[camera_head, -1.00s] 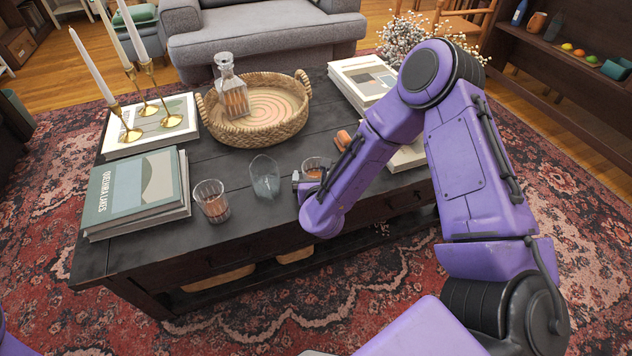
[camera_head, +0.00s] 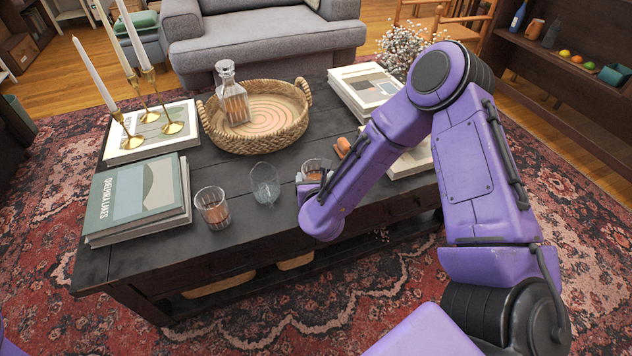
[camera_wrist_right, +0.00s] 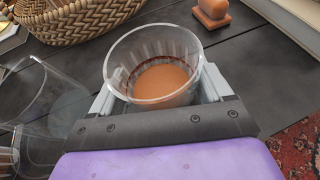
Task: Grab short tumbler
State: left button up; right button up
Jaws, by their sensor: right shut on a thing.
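A short clear tumbler with amber drink (camera_wrist_right: 160,80) sits between the fingers of my right gripper (camera_wrist_right: 160,92) in the right wrist view. The fingers are shut on its sides. In the head view this tumbler (camera_head: 315,168) shows partly behind my right gripper (camera_head: 312,178), near the table's front edge; whether it touches the table is hard to tell. A second ribbed tumbler with amber drink (camera_head: 212,208) stands at the front left. My left gripper is out of view.
The dark table (camera_head: 250,235) also holds a wicker tray (camera_head: 280,140) with a decanter (camera_head: 233,95), books (camera_head: 135,200) and brass candle holders (camera_head: 170,127) at the left, and more books (camera_head: 365,85) at the right. A small orange-brown object (camera_head: 343,146) lies behind the held tumbler.

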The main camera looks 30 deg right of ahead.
jog(key=s+r+p, duration=1.1)
jog(key=s+p, duration=0.1)
jog(key=s, duration=0.2)
jog(key=shift+d+p, duration=0.15)
jog(key=shift+p, duration=0.25)
